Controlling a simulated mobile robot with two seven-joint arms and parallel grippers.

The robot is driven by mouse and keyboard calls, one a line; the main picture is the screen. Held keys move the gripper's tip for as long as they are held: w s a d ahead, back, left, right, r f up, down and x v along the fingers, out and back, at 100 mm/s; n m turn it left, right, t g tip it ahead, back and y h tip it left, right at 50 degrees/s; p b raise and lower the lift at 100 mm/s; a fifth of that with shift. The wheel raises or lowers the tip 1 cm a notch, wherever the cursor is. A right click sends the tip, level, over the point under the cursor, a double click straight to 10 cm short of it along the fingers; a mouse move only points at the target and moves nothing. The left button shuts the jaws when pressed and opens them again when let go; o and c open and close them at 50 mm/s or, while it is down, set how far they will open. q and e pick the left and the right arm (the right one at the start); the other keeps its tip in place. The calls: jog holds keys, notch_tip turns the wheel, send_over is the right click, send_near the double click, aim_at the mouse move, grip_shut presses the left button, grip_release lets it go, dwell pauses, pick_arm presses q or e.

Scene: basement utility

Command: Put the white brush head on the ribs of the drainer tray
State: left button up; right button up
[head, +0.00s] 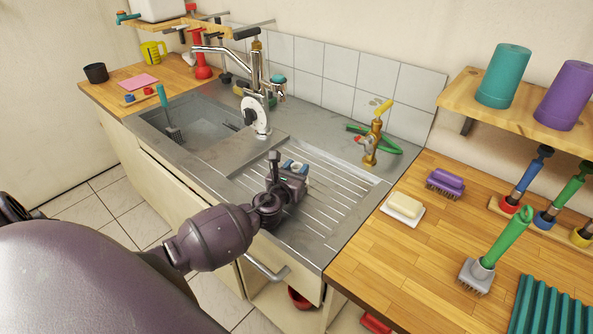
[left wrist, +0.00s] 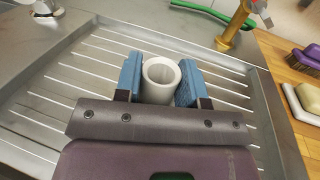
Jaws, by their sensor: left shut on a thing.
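My left gripper (head: 294,167) is over the drainer tray (head: 335,201), the ribbed steel part of the sink unit. In the left wrist view the gripper (left wrist: 160,82) is shut on the white brush head (left wrist: 161,68), with a blue pad on each side of it. The brush head shows as a white round socket with its open end up. In the head view only a small part of it (head: 304,167) shows beside the pads. The ribs (left wrist: 100,62) run beneath and around it. Its underside is hidden, so I cannot tell whether it touches them. My right gripper is not in view.
The sink basin (head: 190,125) with a teal-handled brush is left of the tray. A brass tap (head: 372,145) and green hose (head: 385,141) stand behind it. To the right, the wooden counter holds soap (head: 404,205), a purple brush (head: 446,182) and a green-handled brush (head: 497,248).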

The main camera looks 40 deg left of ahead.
pick_arm(q)
jog(key=shift+f, duration=0.1)
jog(key=o, duration=0.9)
jog(key=shift+o, duration=0.2)
jog(key=shift+s, duration=0.3)
jog(key=s, duration=0.3)
jog(key=s+d, duration=0.1)
jog(key=s, duration=0.4)
jog(key=s+d, duration=0.1)
jog(key=s, duration=0.2)
jog(key=shift+s+d, duration=0.1)
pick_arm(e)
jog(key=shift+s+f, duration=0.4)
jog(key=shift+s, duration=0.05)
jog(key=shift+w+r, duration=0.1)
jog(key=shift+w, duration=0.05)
